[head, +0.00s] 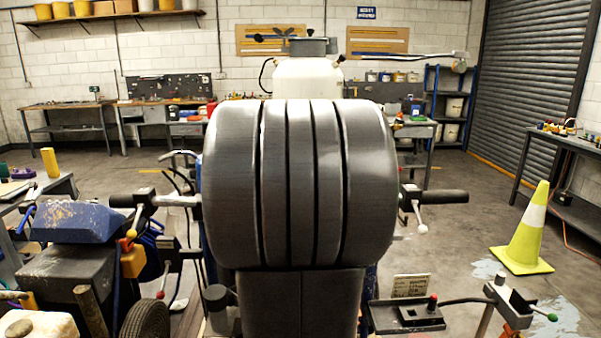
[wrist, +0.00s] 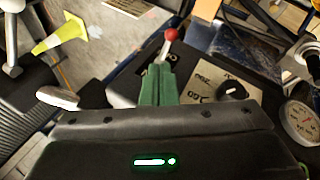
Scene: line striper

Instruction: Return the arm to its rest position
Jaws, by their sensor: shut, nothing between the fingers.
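My gripper (wrist: 158,72) shows in the wrist view with its green fingers closed together and nothing between them. Its fingertips are close to a red-knobbed lever (wrist: 170,35) on a dark panel; I cannot tell whether they touch it. A plate with numbers and a black dial (wrist: 233,91) lies right of the fingers. In the head view I cannot make out my gripper or arm; the large grey ribbed seat back (head: 300,180) covers the middle of that view.
The striper's handlebar grips (head: 440,196) stick out beside the seat, with a white tank (head: 305,78) behind. A round gauge (wrist: 301,122) is at the wrist view's right edge. A yellow cone (head: 527,232) stands on the right. Workbenches (head: 65,118) line the back wall.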

